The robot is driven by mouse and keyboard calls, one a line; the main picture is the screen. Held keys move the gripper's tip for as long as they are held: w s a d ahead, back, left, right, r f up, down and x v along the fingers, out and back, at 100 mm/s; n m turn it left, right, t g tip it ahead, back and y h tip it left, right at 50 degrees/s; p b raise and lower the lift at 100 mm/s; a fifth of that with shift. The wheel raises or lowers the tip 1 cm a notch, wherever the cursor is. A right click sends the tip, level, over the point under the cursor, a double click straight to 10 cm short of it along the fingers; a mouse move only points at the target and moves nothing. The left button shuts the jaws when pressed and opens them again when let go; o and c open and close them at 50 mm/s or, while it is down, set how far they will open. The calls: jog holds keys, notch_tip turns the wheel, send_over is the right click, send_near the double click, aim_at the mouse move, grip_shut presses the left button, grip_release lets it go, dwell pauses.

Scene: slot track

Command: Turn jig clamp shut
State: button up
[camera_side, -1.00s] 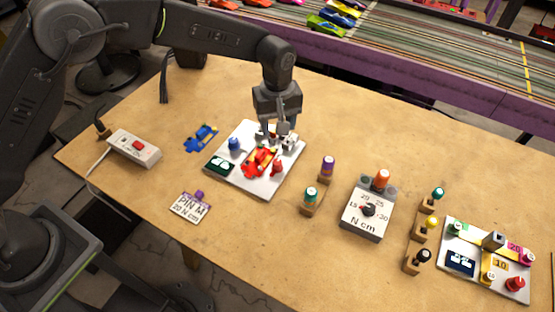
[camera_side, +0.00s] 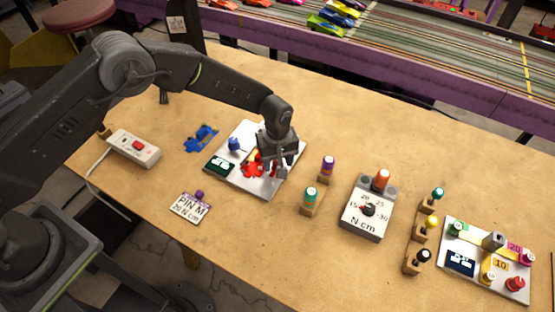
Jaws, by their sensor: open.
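The jig is a white plate (camera_side: 228,177) left of the table's middle, with a blue knob (camera_side: 234,144) and a dark green label (camera_side: 219,164). A red toy car (camera_side: 251,169) sits on the plate. My gripper (camera_side: 273,168) points down over the right part of the jig, beside the car, with its jaws open. It hides most of the car's right end and the red knob area. I cannot make out the clamp's position or whether the fingers touch it.
A blue car body (camera_side: 201,138) and a power strip (camera_side: 133,148) lie to the left. Purple (camera_side: 328,166) and teal (camera_side: 310,198) capped tools stand close right of the jig. Further right are an N cm box (camera_side: 362,217), several capped holders and a second white plate (camera_side: 450,279).

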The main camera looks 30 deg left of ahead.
jog(key=c, duration=0.9)
jog(key=shift+m, duration=0.3)
jog(key=m, duration=0.9)
jog(key=shift+a, duration=0.1)
jog(key=m, duration=0.4)
jog(key=shift+m, duration=2.1)
